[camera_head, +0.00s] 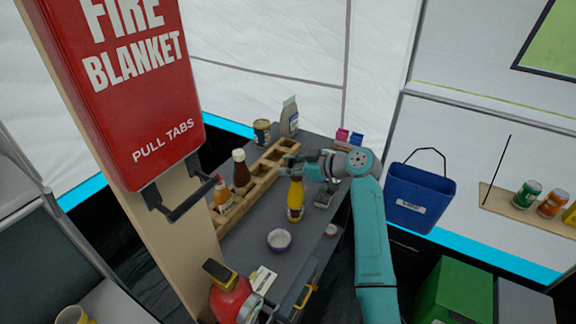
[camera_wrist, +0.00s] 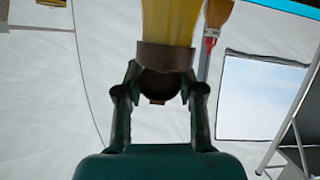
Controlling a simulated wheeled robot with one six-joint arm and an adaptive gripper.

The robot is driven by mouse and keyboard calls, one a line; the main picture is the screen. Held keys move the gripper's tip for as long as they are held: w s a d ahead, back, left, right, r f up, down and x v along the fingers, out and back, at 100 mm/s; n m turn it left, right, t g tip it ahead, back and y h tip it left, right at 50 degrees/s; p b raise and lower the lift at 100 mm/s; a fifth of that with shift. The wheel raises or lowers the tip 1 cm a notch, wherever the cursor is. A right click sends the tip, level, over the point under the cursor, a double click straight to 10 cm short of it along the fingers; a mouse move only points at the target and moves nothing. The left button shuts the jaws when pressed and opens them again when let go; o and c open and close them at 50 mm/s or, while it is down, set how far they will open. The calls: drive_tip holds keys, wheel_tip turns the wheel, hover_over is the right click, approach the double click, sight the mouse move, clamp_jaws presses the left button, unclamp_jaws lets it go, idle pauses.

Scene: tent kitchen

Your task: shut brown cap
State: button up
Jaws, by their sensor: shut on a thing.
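A yellow bottle (camera_head: 295,202) is upright over the dark grey counter, below my gripper (camera_head: 295,168). I cannot tell if its base touches the counter. In the wrist view the bottle (camera_wrist: 169,20) reaches the top edge, with its brown cap (camera_wrist: 165,57) towards my gripper (camera_wrist: 162,72). The two fingers are at either side of the cap and closed on it. A round dark brown part (camera_wrist: 159,84) with a small tab shows between the fingers. I cannot tell whether the cap's lid is fully closed. In the head view my gripper hides most of the cap.
A wooden rack (camera_head: 262,180) left of the bottle holds a brown bottle (camera_head: 241,172) and an orange bottle (camera_head: 222,193). A purple-rimmed bowl (camera_head: 279,240) stands in front. A blue bin (camera_head: 420,196) is beyond the counter's right edge.

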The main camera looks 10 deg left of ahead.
drive_tip(key=shift+d, duration=0.1)
drive_tip(key=shift+s+d+t+y, duration=0.15)
drive_tip(key=shift+t+y, duration=0.2)
drive_tip(key=shift+y, duration=0.6)
drive_tip(key=shift+w+d+t+y, duration=0.15)
drive_tip(key=shift+t+y, duration=0.15)
drive_tip(key=shift+y, duration=0.6)
drive_tip(key=shift+s+d+t+y, duration=0.15)
drive_tip(key=shift+t+y, duration=0.2)
drive_tip(key=shift+y, duration=0.6)
drive_tip(key=o, duration=1.2)
drive_tip(key=shift+d, duration=0.1)
drive_tip(key=v, duration=1.2)
drive_tip(key=shift+c, duration=0.3)
